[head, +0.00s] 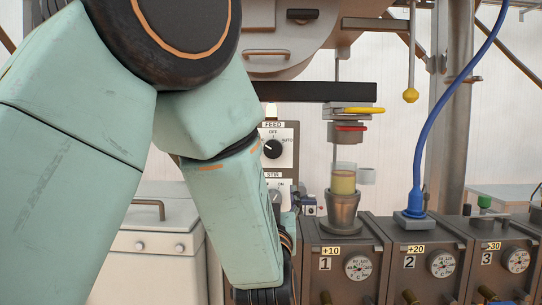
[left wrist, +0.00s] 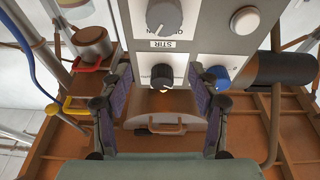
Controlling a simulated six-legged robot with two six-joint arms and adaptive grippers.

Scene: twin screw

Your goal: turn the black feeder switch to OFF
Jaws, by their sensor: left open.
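The black feeder switch (head: 272,149) is a round knob under the FEED label, with OFF above it and AUTO to its right. Its pale pointer mark seems to lean to the upper left. In the left wrist view, which looks upside down, the black knob (left wrist: 155,77) shows between my finger pads. My left gripper (left wrist: 160,80) is open and empty, with one finger on each side of the knob in the picture. How far it is from the knob I cannot tell. In the head view my left gripper (head: 264,294) is low, partly cut off by the bottom edge.
A blue button (left wrist: 217,76) and a white button (left wrist: 245,20) are close by. Numbered grey boxes (head: 345,248) and a metal cup (head: 343,212) stand to the right.

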